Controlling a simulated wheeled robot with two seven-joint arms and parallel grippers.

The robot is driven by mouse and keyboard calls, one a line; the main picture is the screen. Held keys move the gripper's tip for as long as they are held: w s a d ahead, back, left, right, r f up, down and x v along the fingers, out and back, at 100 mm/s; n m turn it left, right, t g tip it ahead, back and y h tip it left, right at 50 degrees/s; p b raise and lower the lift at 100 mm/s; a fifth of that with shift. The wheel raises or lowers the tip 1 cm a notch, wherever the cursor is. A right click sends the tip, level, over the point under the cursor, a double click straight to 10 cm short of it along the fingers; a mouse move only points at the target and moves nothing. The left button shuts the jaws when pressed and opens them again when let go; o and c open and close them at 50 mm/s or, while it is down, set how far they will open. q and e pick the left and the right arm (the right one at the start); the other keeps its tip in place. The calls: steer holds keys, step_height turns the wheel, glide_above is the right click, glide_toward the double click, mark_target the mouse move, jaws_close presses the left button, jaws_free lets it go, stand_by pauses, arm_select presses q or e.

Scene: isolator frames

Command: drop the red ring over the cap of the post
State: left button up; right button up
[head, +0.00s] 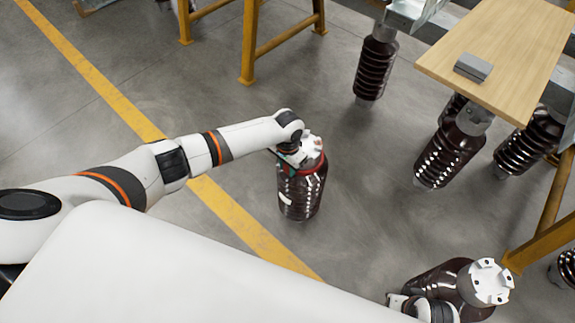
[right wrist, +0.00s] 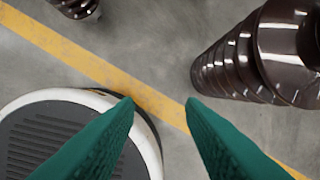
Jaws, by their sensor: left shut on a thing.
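A dark brown ribbed post (head: 300,196) with a pale metal cap (head: 312,144) stands on the floor near the middle of the head view. The red ring (head: 319,166) shows as an arc around the right and front of the cap's lower edge. Its far side is hidden, so I cannot tell whether it rests on the post. My left gripper (head: 291,157) is at the cap's left side, shut on the ring, its green fingers partly hidden. My right gripper (right wrist: 160,101) has its green fingers apart with nothing between them.
Another capped brown post (head: 491,283) stands at the lower right; a ribbed post (right wrist: 240,60) shows close to my right gripper. A wooden board (head: 505,48) carries a grey block (head: 473,67) at the upper right. Yellow stands (head: 262,45) are behind.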

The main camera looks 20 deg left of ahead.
arm_select(q)
steer(key=shift+f, duration=0.35)
steer(key=shift+f+b, duration=0.3)
steer(key=shift+b, duration=0.1)
steer(key=o, duration=1)
steer(key=shift+o, duration=0.2)
arm_select(e)
step_height(320, 180, up, 3)
steer(key=shift+w+r, duration=0.1)
steer(key=shift+w, duration=0.05)
arm_select(q)
steer(key=shift+r, duration=0.1)
step_height(320, 180, up, 11)
steer(key=p, duration=0.4)
steer(key=shift+r, duration=0.5)
arm_select(e)
steer(key=s+f, duration=0.3)
steer(key=f, duration=1)
steer(key=shift+s+d+f+g, duration=0.2)
steer(key=shift+f+g, duration=0.05)
steer(key=shift+g, duration=0.05)
